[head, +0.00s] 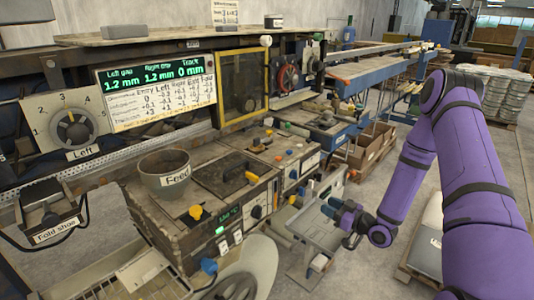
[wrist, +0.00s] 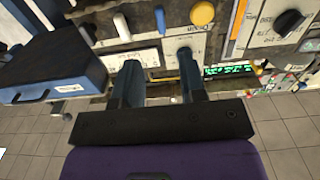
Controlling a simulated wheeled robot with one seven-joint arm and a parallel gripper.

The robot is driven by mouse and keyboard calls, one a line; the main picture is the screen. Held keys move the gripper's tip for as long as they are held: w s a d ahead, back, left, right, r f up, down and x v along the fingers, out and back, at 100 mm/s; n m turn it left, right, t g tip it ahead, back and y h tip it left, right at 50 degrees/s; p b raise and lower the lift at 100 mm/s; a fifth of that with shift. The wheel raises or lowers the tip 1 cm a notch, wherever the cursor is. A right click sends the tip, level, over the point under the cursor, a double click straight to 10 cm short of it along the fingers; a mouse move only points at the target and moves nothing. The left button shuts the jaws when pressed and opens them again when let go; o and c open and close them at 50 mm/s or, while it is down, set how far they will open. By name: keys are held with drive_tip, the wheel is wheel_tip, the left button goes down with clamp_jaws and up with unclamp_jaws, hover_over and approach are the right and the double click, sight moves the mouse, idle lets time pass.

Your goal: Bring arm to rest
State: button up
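My purple arm comes in from the right in the head view and bends down toward the floor in front of the machine. My gripper (head: 343,212) is at its lower end, beside a small grey metal stand (head: 318,228). In the wrist view my gripper (wrist: 158,70) has its two dark fingers apart with nothing between them. The fingers point toward a control panel (wrist: 150,32) with a yellow button (wrist: 202,14) and a black knob (wrist: 290,23). I cannot tell the exact distance between fingertips and panel.
The laminating machine fills the left, with a Left dial (head: 72,128), a green display (head: 150,75), a Feed cup (head: 166,176) and a Fold shoe box (head: 50,208). A cardboard box (head: 372,147) stands behind the arm.

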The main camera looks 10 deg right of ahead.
drive_tip(key=w+d+r+n+g+h, duration=0.1)
drive_tip(key=w+r+g+h, duration=0.15)
drive_tip(key=r, duration=0.35)
drive_tip(key=w+r+g+h, duration=0.1)
drive_tip(key=w+r+h, duration=0.1)
drive_tip(key=r+h, duration=0.35)
drive_tip(key=s+r+m+g+h, duration=0.1)
drive_tip(key=s+r, duration=0.2)
drive_tip(key=r, duration=0.4)
drive_tip(key=s+r+m+h, duration=0.1)
drive_tip(key=s+r+h, duration=0.15)
drive_tip(key=r, duration=0.45)
drive_tip(key=s+a+r+m+g, duration=0.2)
drive_tip(key=s+a+r+m, duration=0.15)
drive_tip(key=s+r, duration=0.8)
drive_tip(key=s+a+m+g, duration=0.1)
drive_tip(key=s+a, duration=0.1)
drive_tip(key=s, duration=0.7)
drive_tip(key=s+a+r+m+g+y, duration=0.1)
drive_tip(key=s+a+g, duration=0.1)
drive_tip(key=s, duration=0.8)
drive_tip(key=shift+a+r, duration=0.2)
drive_tip(key=shift+r, duration=0.05)
drive_tip(key=shift+w+m, duration=0.15)
drive_tip(key=shift+m, duration=0.1)
